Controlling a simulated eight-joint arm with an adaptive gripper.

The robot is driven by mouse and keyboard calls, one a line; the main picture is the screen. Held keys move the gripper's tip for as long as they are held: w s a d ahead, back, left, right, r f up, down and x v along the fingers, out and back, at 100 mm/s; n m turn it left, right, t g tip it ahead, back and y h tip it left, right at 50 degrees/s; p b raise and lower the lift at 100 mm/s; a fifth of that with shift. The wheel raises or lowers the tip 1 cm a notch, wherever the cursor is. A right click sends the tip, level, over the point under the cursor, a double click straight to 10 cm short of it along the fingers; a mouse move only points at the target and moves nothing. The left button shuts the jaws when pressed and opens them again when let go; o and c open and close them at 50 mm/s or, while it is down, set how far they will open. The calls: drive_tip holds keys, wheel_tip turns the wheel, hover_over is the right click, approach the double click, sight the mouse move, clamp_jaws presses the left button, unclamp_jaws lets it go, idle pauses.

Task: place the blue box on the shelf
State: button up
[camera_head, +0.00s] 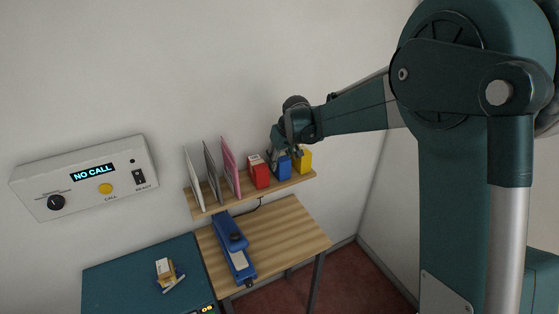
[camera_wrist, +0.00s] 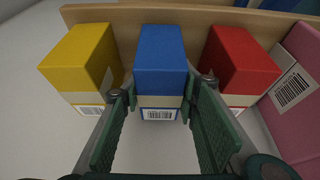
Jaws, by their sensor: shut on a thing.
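The blue box (camera_head: 283,169) is upright at the wooden shelf (camera_head: 240,202) on the wall, between a red box (camera_head: 260,176) and a yellow box (camera_head: 304,160). My gripper (camera_head: 284,153) reaches down over it and is shut on it. In the wrist view, the blue box (camera_wrist: 160,50) lies between the green fingers of my gripper (camera_wrist: 160,103), its barcode label towards the palm. It is in line with the neighbouring boxes, apart from both by narrow gaps. Whether its base touches the shelf is hard to tell.
The yellow box (camera_wrist: 75,58) and red box (camera_wrist: 240,58) stand close beside the fingers in the wrist view.

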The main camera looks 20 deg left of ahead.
drive_tip(key=shift+f, duration=0.15)
drive_tip(key=o, duration=1)
drive_tip(key=shift+r, duration=0.25)
drive_tip(key=shift+v, duration=5.95)
